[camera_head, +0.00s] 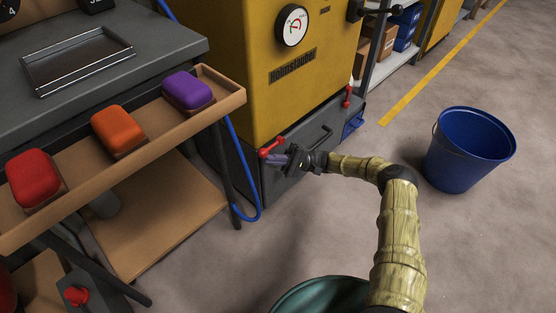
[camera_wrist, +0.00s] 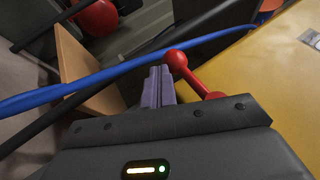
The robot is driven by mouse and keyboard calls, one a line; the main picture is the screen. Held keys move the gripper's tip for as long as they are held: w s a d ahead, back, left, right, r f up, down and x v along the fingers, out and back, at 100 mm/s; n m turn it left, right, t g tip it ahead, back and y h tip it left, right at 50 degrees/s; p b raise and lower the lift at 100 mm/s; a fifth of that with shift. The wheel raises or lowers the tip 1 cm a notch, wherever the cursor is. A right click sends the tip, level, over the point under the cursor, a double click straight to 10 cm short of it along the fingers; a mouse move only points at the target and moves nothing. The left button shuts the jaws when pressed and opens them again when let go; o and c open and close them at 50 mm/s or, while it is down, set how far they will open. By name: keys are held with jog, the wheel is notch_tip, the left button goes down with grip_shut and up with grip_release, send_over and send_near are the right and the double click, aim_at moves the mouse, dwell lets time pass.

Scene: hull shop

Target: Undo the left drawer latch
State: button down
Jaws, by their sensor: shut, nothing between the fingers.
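The left drawer latch (camera_head: 270,149) is a red handle at the upper left of the grey drawer (camera_head: 314,139), under the yellow machine. In the wrist view the red latch (camera_wrist: 197,76) has a round knob and a bar slanting down to the right, its lower end partly hidden by my gripper's body. My gripper (camera_head: 279,159) is shut and empty, its purple-grey fingers close beside the latch. In the wrist view the fingertips (camera_wrist: 160,72) lie just left of the knob; whether they touch it I cannot tell. A second red latch (camera_head: 347,96) is at the drawer's right.
A blue hose (camera_head: 241,165) hangs left of the drawer and crosses the wrist view behind the fingers (camera_wrist: 90,82). A workbench shelf (camera_head: 160,210) stands at the left.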

jog(key=f+b+v, duration=0.2)
jog(key=b+v, duration=0.1)
jog(key=v, duration=0.9)
jog(key=shift+s+a+f, duration=0.2)
jog(key=shift+s+f, duration=0.05)
jog(key=shift+s, duration=0.05)
jog(key=shift+a, duration=0.1)
dwell(0.5)
